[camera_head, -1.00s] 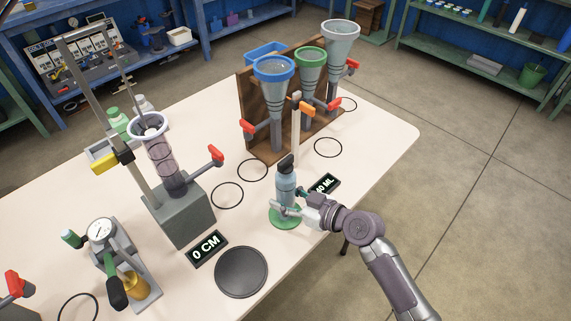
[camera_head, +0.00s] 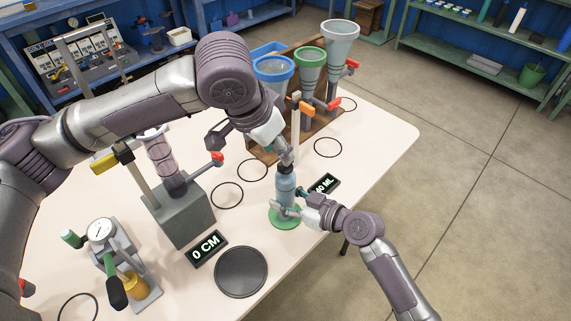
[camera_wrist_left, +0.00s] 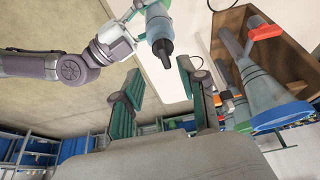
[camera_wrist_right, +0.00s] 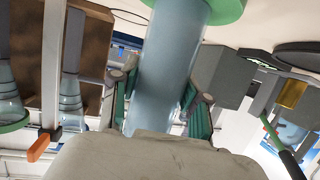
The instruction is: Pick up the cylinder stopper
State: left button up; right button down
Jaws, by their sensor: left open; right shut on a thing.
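The cylinder (camera_head: 286,188) is a blue-grey clear tube standing upright on a round green base (camera_head: 284,224). Its dark stopper (camera_head: 286,169) sits on top and is partly covered by my left gripper in the head view. My left gripper (camera_head: 286,156) is just above the stopper. In the left wrist view its fingers (camera_wrist_left: 158,72) are apart and empty, with the dark stopper (camera_wrist_left: 163,48) just beyond the gap between the tips. My right gripper (camera_head: 290,209) is shut on the lower part of the cylinder; the right wrist view shows the tube (camera_wrist_right: 168,65) between its fingers (camera_wrist_right: 157,100).
A wooden rack (camera_head: 262,150) with blue, green and clear funnels stands behind. A grey block stand (camera_head: 180,215) with a tube is at left, beside a gauge device (camera_head: 102,230). A "0 CM" display (camera_head: 207,249) and dark disc (camera_head: 241,271) lie in front. The table's right end is clear.

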pick_arm(q)
jog(key=shift+w+x, duration=0.15)
jog(key=shift+x, duration=1.4)
jog(key=shift+w+x, duration=0.15)
jog(key=shift+x, duration=1.35)
jog(key=shift+a, duration=0.15)
grip_shut()
